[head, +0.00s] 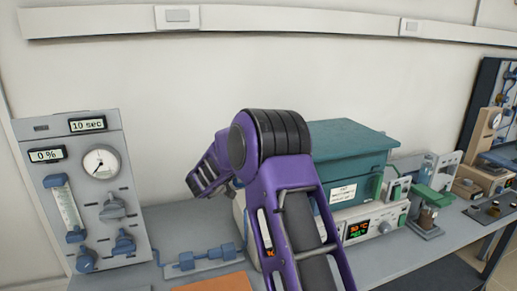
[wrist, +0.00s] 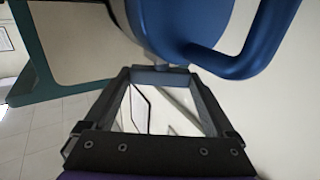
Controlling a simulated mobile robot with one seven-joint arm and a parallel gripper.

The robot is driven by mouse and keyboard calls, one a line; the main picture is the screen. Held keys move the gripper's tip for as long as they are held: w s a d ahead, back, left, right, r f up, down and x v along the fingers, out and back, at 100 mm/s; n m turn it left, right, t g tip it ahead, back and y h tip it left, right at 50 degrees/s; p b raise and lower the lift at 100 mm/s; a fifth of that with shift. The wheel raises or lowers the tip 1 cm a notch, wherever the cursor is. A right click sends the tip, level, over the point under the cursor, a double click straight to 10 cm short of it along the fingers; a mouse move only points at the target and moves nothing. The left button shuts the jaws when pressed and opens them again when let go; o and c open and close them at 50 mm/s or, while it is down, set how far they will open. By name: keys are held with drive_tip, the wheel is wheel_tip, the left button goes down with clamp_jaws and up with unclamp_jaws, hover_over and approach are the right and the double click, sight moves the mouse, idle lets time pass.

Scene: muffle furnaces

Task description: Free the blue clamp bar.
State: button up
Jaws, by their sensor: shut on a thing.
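In the wrist view a large blue part (wrist: 215,60) with a looped, bent bar fills the top right, very close to the camera. I take it for the clamp bar, but its ends run out of the picture. My gripper (wrist: 163,72) reaches up to its underside. The fingertips are shut on a bluish piece just below the large blue part; how it joins that part is unclear. In the head view my purple arm stands in front of the bench, and neither the fingertips nor the clamp bar can be made out there.
A teal-topped furnace (head: 350,145) stands right of my arm. A grey gas panel (head: 85,190) with a dial stands at the left. A blue valve fitting (head: 200,258) lies on the bench before the arm. More instruments (head: 430,195) crowd the right.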

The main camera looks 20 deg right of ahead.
drive_tip(key=m+g, duration=0.1)
drive_tip(key=m+g+h+p, duration=0.1)
drive_tip(key=g+h+p, duration=0.1)
drive_tip(key=g, duration=0.1)
drive_tip(key=shift+w+a+m, duration=0.15)
drive_tip(key=shift+w+m, duration=0.1)
drive_tip(key=shift+m, duration=0.15)
drive_tip(key=shift+w+f+m+g+h+p, duration=0.1)
drive_tip(key=shift+m+g+h+p, duration=0.25)
drive_tip(key=shift+m+g, duration=0.7)
drive_tip(key=shift+w+m+g+h+p, duration=0.15)
drive_tip(key=shift+m+g+p, duration=0.35)
drive_tip(key=shift+g, duration=1.05)
drive_tip(key=shift+s+m+g, duration=0.1)
drive_tip(key=shift+m+g, duration=0.35)
drive_tip(key=shift+g, duration=0.05)
drive_tip(key=o, duration=1.1)
drive_tip(key=shift+c, duration=0.2)
drive_tip(key=a, duration=0.7)
drive_tip(key=shift+a, duration=0.2)
